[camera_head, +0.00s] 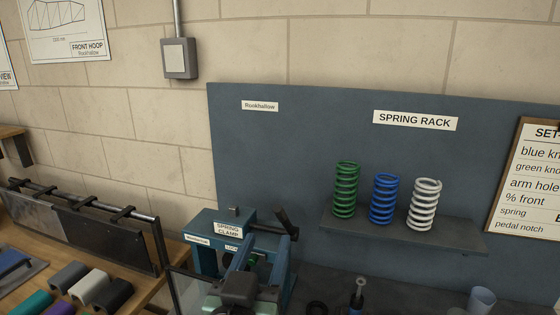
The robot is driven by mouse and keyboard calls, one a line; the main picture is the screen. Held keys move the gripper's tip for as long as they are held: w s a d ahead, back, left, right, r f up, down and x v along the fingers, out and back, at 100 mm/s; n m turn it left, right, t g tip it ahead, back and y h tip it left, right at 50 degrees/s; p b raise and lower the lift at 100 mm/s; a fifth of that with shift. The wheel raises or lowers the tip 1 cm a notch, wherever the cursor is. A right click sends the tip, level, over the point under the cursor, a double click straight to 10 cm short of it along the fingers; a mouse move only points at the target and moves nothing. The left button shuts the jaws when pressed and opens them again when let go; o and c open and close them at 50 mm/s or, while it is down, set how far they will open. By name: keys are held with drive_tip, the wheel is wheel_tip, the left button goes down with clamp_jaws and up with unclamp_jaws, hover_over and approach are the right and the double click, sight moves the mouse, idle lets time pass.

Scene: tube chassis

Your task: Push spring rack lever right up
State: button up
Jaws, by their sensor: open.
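A teal box labelled SPRING CLAMP (210,225) stands in front of the blue-grey panel, at the lower centre. Whether a finger touches the clamp or lever cannot be told, and the lever's base is partly hidden.
A grey shelf (405,236) under the SPRING RACK sign (415,120) carries a green spring (345,190), a blue spring (384,199) and a white spring (424,205). Coloured blocks (89,286) lie on the bench at left.

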drive_tip(key=p, duration=0.4)
hover_over(287, 225)
drive_tip(key=a, duration=0.1)
drive_tip(key=shift+s+r, duration=0.2)
clamp_jaws()
idle(1.4)
